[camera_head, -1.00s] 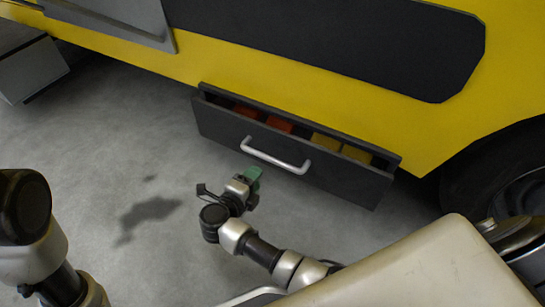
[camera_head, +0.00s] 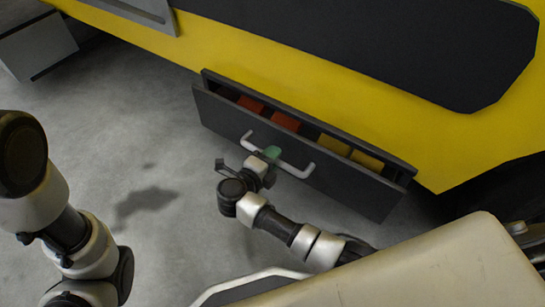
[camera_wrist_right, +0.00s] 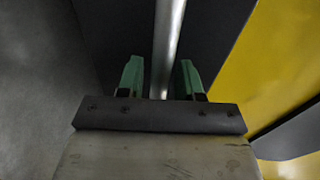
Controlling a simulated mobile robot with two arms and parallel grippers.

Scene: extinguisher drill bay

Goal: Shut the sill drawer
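The dark grey sill drawer (camera_head: 330,184) stands pulled out from the yellow vehicle side, with its inside showing from above. Its silver bar handle (camera_head: 293,169) runs across the front, and the bar also shows in the right wrist view (camera_wrist_right: 168,45). My right gripper (camera_head: 272,154) is at the handle, left of its middle. In the right wrist view its green fingers (camera_wrist_right: 160,80) stand apart, one on each side of the bar. A gap shows at the left finger; the right finger is close to the bar. My left arm shows at the left, but its gripper does not.
Red blocks (camera_head: 285,121) and yellow blocks (camera_head: 367,160) lie inside the drawer. The yellow vehicle body (camera_head: 270,60) rises behind it. A grey step or box (camera_head: 38,45) is at the upper left. The grey floor (camera_head: 150,120) left of the drawer is clear.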

